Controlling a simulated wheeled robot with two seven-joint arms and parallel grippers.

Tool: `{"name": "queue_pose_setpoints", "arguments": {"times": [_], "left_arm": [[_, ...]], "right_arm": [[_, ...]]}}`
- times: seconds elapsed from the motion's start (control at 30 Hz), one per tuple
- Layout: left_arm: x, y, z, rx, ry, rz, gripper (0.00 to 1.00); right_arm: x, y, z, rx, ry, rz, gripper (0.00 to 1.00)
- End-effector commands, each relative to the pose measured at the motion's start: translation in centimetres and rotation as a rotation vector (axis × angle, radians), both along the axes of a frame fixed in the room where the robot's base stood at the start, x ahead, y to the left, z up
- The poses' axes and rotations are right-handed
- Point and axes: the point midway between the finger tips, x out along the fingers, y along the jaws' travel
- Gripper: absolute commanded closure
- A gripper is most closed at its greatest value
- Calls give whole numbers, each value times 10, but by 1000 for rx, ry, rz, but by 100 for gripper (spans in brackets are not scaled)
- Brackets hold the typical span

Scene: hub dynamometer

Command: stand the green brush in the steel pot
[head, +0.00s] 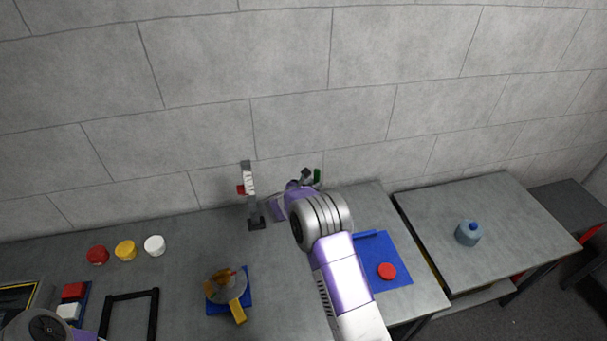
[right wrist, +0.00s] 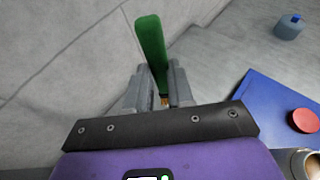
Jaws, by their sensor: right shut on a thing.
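The green brush (right wrist: 152,48) is between the two grey fingers of my right gripper (right wrist: 155,90) in the right wrist view, its green part sticking out past the fingertips. In the head view my right gripper (head: 309,181) is near the back wall, and a bit of the green brush (head: 317,176) shows there. The gripper is shut on the brush. A round, metallic-looking rim that may be the steel pot (right wrist: 309,163) is cut off at the lower right of the right wrist view. I cannot make out the pot in the head view, where my right arm covers part of the bench. My left gripper is not in view.
A blue mat (head: 398,262) with a red disc (head: 387,271) lies right of my right arm. A grey stand (head: 250,195) is left of the gripper. Red, yellow and white knobs (head: 125,251) are at left.

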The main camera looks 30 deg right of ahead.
Motion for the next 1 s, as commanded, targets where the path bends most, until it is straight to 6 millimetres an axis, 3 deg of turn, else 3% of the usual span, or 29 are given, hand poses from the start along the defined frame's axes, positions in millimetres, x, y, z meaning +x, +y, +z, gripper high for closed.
{"name": "queue_pose_setpoints", "arguments": {"times": [0.37, 1.0], "left_arm": [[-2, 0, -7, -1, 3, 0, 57], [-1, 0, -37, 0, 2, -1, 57]], "right_arm": [[0, -1, -12, -10, -7, 1, 100], [-1, -1, -62, -9, -7, 1, 100]]}}
